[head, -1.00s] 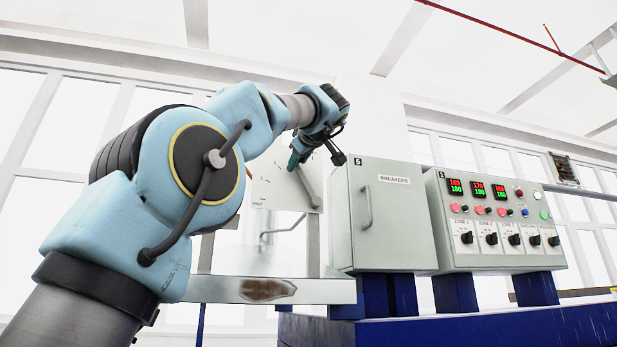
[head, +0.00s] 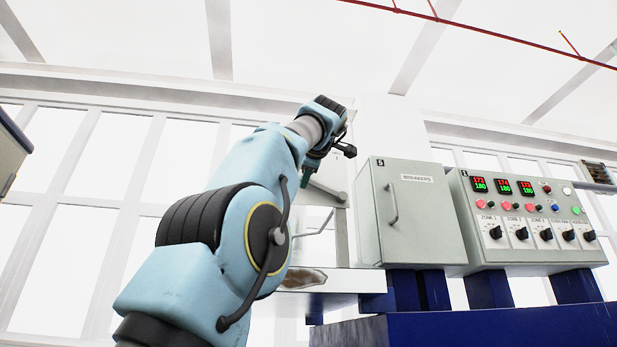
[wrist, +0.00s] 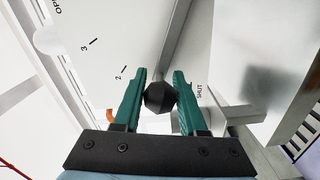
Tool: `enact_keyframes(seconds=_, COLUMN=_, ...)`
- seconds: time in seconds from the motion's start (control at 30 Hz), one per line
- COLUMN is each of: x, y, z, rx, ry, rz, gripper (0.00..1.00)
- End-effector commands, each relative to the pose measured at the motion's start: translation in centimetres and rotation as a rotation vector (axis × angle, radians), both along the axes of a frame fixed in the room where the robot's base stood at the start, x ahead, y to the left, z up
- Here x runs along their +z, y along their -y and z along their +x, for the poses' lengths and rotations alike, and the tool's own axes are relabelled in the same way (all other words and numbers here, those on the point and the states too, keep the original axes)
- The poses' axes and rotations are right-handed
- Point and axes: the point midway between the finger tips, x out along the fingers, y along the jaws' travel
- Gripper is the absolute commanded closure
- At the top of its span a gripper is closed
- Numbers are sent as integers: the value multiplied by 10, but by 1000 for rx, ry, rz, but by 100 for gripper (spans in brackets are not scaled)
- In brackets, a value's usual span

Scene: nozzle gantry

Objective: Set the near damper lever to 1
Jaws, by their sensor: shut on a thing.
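The near damper lever ends in a black knob (wrist: 160,97) in the wrist view. My gripper (wrist: 160,90) has its two teal fingers on either side of this knob, shut on it. The pale dial plate (wrist: 105,30) behind carries the marks OPEN, 3, 2 and SHUT. The knob sits between 2 and SHUT; no 1 mark shows, and the fingers and knob cover part of that stretch. In the head view the grey lever (head: 328,192) slants down to the right across the plate, and my wrist hides much of the plate.
A grey breaker cabinet (head: 420,225) with a handle stands right of the lever. Beyond it is a control panel (head: 530,220) with displays and knobs, on a blue base (head: 470,332). A worn pale ledge (head: 340,281) runs below the plate.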

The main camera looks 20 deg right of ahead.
Motion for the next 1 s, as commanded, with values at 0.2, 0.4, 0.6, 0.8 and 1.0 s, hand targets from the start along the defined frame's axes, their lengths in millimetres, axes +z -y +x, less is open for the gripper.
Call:
enact_keyframes(seconds=0.2, x=-2, y=-1, z=0, rx=1, ry=-3, rz=-16, gripper=100)
enact_keyframes(seconds=0.4, x=-2, y=-1, z=0, rx=1, ry=-3, rz=-16, gripper=100)
enact_keyframes(seconds=0.6, x=-2, y=-1, z=0, rx=1, ry=-3, rz=-15, gripper=46)
enact_keyframes(seconds=0.8, x=-2, y=-1, z=0, rx=0, ry=-3, rz=-15, gripper=36)
enact_keyframes(seconds=1.0, x=-2, y=-1, z=-3, rx=0, ry=-2, rz=-15, gripper=36)
